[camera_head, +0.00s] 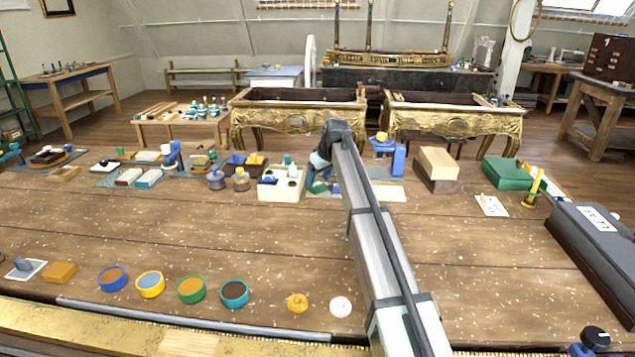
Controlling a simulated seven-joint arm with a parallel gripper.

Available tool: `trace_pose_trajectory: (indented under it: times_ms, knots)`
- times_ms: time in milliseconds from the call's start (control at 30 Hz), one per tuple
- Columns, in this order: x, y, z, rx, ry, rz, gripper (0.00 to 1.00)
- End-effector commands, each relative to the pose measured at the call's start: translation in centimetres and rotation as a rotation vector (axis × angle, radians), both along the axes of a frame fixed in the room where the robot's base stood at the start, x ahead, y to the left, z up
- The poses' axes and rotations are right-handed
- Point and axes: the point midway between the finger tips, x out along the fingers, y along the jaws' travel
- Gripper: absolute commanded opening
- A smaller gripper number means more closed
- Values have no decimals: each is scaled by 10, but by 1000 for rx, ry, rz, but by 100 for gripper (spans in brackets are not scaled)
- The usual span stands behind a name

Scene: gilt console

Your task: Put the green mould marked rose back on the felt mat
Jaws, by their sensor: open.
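My arm reaches from the lower right to the far side of the bench, and my gripper (320,180) is low over the bench beside the white box. It is small and partly hidden by my own wrist; its jaws are open. A small green block (317,187) shows right at the jaws and may be the green mould. No rose mark can be read at this size, and I cannot tell whether the jaws are around it or beside it. A flat grey-blue patch (350,190) lies under and right of my gripper; I cannot tell whether it is the felt mat.
A white box (282,184) holding small items stands close left of my gripper. A blue stand (398,160), stacked blocks (437,163) and a green case (507,173) stand to the right. Several round tubs (191,290) line the near edge.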

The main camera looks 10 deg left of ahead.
Motion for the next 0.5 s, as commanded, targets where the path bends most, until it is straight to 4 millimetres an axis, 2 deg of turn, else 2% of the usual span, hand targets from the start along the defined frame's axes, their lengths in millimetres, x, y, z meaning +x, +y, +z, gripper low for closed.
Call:
trace_pose_trajectory:
  times_ms: [300,500]
  knots:
    - [-17,-16,56,1,-2,0,69]
    - [-24,-24,81,1,-1,0,69]
